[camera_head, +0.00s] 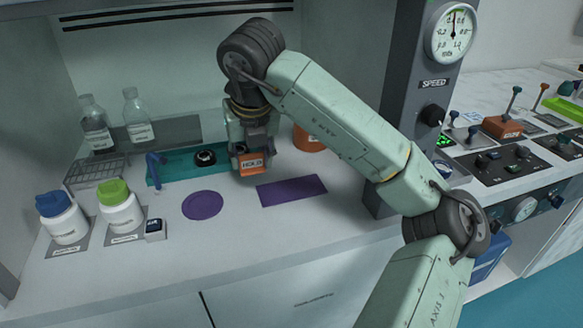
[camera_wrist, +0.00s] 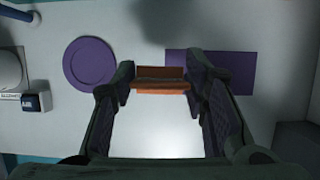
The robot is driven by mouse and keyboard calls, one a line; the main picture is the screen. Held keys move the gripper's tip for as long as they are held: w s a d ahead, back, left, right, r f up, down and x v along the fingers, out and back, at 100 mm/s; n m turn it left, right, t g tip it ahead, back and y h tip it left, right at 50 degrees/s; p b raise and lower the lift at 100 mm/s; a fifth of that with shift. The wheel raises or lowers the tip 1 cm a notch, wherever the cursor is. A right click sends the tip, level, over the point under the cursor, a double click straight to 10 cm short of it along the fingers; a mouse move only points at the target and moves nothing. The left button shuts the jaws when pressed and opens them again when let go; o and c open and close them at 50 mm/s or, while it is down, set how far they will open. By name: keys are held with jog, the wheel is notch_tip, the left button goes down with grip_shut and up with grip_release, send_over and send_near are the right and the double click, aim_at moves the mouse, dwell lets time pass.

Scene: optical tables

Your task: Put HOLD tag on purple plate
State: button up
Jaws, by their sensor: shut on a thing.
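The orange HOLD tag (camera_head: 252,163) is between the fingers of my gripper (camera_head: 250,155), above the white bench. In the wrist view the tag (camera_wrist: 162,80) shows edge-on between the two fingertips, and my gripper (camera_wrist: 162,88) is shut on it. The round purple plate (camera_head: 202,205) lies flat and bare on the bench, left of and nearer than the tag. In the wrist view the plate (camera_wrist: 90,62) is left of the left finger. A purple rectangle (camera_head: 292,190) lies to the right; the right finger partly covers it in the wrist view (camera_wrist: 235,72).
A teal mat (camera_head: 185,172) with a black round knob (camera_head: 205,158) lies behind the plate. A green-capped bottle (camera_head: 119,207), a blue-capped bottle (camera_head: 62,217) and a small dark-topped box (camera_head: 155,230) stand left. An orange container (camera_head: 308,138) stands behind right. The bench front is clear.

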jog(key=p, duration=0.2)
send_over(289, 185)
jog(key=s, duration=0.1)
jog(key=shift+s+d+f+p, duration=0.15)
jog(key=shift+f+p, duration=0.1)
jog(key=shift+f, duration=0.4)
jog(key=shift+s+a+f+p, duration=0.1)
jog(key=shift+f+p, duration=0.1)
jog(key=shift+f, duration=0.4)
notch_tip(289, 185, down, 4)
jog(key=shift+r+p, duration=0.25)
jog(key=shift+p, duration=0.4)
jog(key=shift+d+f+p, duration=0.15)
jog(key=shift+f+p, duration=0.1)
jog(key=shift+p, duration=0.1)
jog(key=shift+w+f, duration=0.1)
jog(key=shift+f, duration=0.2)
jog(key=shift+f, duration=0.15)
jog(key=o, duration=0.5)
jog(key=shift+b, duration=0.3)
jog(key=shift+c, duration=0.2)
jog(key=o, duration=0.5)
